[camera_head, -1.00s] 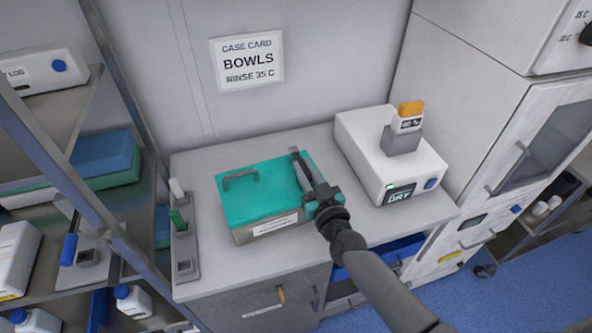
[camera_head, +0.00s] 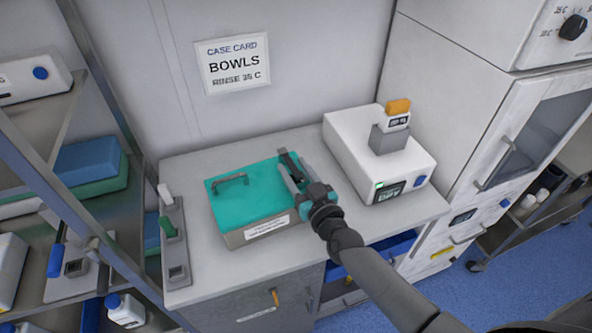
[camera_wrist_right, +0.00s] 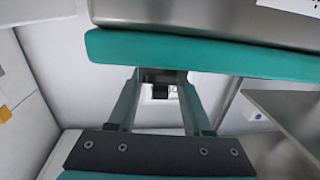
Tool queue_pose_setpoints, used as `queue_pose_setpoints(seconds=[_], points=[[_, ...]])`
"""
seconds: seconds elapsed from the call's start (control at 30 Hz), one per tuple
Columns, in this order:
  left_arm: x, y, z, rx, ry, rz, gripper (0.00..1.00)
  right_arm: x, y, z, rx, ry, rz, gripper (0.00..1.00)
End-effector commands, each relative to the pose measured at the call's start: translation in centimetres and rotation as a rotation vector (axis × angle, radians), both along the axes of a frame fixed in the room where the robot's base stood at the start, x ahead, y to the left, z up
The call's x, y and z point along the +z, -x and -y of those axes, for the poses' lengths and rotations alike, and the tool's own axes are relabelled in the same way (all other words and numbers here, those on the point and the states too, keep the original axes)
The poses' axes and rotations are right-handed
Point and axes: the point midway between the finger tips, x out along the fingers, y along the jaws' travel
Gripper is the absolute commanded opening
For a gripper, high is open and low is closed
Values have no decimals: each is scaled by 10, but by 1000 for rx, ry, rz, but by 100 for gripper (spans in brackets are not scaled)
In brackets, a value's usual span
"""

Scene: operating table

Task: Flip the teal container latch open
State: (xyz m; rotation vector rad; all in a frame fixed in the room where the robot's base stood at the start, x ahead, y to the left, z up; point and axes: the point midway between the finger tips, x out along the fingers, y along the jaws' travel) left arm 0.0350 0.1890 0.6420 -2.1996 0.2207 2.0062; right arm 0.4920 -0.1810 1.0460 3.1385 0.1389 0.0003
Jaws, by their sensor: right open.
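The teal container (camera_head: 245,200) stands on the grey counter, with a teal lid, a grey handle and a labelled metal front. In the right wrist view its teal lid rim (camera_wrist_right: 200,52) crosses the upper part. A small grey and dark latch (camera_wrist_right: 160,91) sits at that rim. My right gripper (camera_head: 292,172) is at the container's right end. Its two fingers are apart, and in the right wrist view the gripper (camera_wrist_right: 161,82) has the latch between its fingers. I cannot tell whether they touch it. My left gripper is not in view.
A white device (camera_head: 378,150) with an orange-topped piece stands right of the container. A grey stand (camera_head: 174,245) with white and green handles is at left. A case card (camera_head: 233,63) hangs on the wall. Some counter in front is clear.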

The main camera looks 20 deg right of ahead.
Motion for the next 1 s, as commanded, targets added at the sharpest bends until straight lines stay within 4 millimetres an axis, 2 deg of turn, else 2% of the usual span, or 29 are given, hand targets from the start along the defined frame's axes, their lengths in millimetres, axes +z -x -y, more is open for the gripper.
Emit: queue_pose_setpoints(seconds=[0.17, 0.27, 0.8, 1.0], points=[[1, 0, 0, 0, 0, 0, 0, -1, 7, 1, 0, 0, -1, 50], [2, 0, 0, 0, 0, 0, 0, -1, 18, 1, 0, -1, -2, 50], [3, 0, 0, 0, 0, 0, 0, -1, 109, 10, 1, 1, -4, 50], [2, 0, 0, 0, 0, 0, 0, -1, 136, 12, 0, 0, -3, 50]])
